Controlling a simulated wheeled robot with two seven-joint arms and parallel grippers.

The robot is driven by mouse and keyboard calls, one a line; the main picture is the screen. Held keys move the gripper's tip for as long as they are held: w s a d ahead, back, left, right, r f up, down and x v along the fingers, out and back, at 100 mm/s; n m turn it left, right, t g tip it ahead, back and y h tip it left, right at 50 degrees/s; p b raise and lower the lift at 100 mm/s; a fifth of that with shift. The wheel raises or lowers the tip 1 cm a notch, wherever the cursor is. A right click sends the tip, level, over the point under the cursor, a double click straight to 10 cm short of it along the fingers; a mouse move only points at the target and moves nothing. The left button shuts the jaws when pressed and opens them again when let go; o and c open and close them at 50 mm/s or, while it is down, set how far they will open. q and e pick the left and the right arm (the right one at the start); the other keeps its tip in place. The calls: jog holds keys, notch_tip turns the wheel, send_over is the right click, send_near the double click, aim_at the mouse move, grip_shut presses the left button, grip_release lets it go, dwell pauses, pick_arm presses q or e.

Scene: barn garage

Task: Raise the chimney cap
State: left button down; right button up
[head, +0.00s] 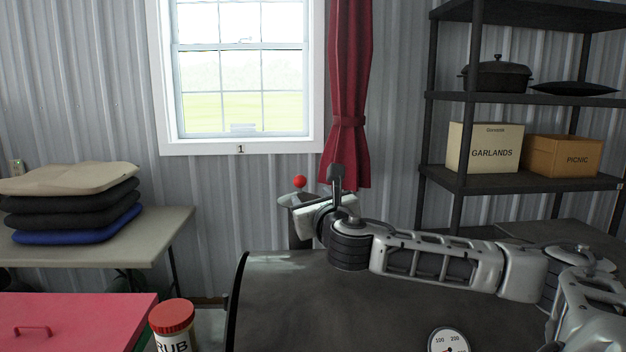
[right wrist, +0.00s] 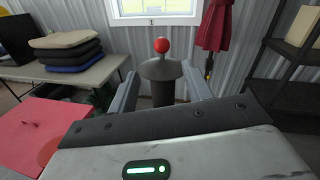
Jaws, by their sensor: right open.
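The chimney cap (right wrist: 160,69) is a dark, flared disc with a red ball knob (right wrist: 162,45) on top. It sits on a dark chimney pipe (right wrist: 163,92). In the head view the red knob (head: 299,182) and the cap's edge (head: 284,200) show just left of my right gripper (head: 312,208), which hides part of the chimney. In the right wrist view my right gripper (right wrist: 160,86) is open, one finger on each side of the cap and pipe. I see gaps beside the pipe, and nothing is held. My left gripper is not in view.
A dark smoker lid (head: 300,300) with a thermometer (head: 448,341) fills the front. A red-lidded rub jar (head: 172,318) and a pink-red box top (head: 75,318) are at front left. Cushions (head: 72,208) lie on a table (head: 160,232). A shelf (head: 520,182) stands at right.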

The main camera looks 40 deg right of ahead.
aim_at(302, 183)
jog(key=p+x, duration=0.2)
jog(key=x, duration=1)
jog(key=shift+w+d, duration=0.1)
jog(key=shift+d, duration=0.15)
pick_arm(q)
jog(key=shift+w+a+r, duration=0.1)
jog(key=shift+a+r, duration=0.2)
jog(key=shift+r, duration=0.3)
pick_arm(e)
jog(key=shift+w+d+f, duration=0.1)
jog(key=shift+w+d, duration=0.05)
jog(key=shift+w, duration=0.25)
